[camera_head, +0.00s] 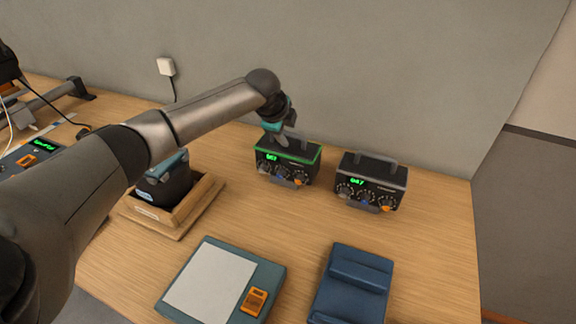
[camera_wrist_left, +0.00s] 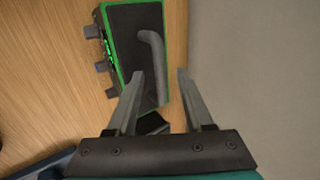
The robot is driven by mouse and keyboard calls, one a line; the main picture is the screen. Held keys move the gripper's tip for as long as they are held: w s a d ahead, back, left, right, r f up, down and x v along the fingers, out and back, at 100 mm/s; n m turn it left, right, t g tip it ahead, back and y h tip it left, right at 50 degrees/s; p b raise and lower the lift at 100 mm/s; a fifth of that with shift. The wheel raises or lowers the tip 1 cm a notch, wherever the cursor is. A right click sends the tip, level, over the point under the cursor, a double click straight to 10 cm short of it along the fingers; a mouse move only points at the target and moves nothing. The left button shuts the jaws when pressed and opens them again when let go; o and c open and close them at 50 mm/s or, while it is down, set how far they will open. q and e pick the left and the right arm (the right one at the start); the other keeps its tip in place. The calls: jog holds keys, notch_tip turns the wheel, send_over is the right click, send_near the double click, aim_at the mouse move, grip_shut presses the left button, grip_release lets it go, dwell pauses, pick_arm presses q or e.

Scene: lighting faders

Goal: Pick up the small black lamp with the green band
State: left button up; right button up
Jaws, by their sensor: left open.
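The small black lamp with the green band (camera_head: 287,165) stands upright on the table near the wall. It is a black box with knobs, a lit green display and a green edge around its top. In the left wrist view the lamp (camera_wrist_left: 122,30) shows from above, with its grey bar handle (camera_wrist_left: 155,62). My left gripper (camera_head: 284,139) is at the lamp's top, fingers pointing down. In the left wrist view the open fingers (camera_wrist_left: 160,74) are near the handle, its visible bar lying between the fingertip lines. Contact cannot be told. My right gripper is not in view.
A similar box without a green band (camera_head: 371,182) stands to the right. A wooden tray (camera_head: 150,224) holding a dark object is to the left. A teal pad (camera_head: 268,276) and a blue case (camera_head: 352,287) lie in front. Wall (camera_head: 400,70) is close behind.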

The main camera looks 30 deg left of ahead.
pick_arm(q)
jog(key=shift+w+f, duration=0.15)
jog(key=shift+f, duration=0.05)
grip_shut()
dwell(0.3)
dwell(1.0)
jog(key=shift+w+r, duration=0.15)
jog(key=shift+r, duration=0.15)
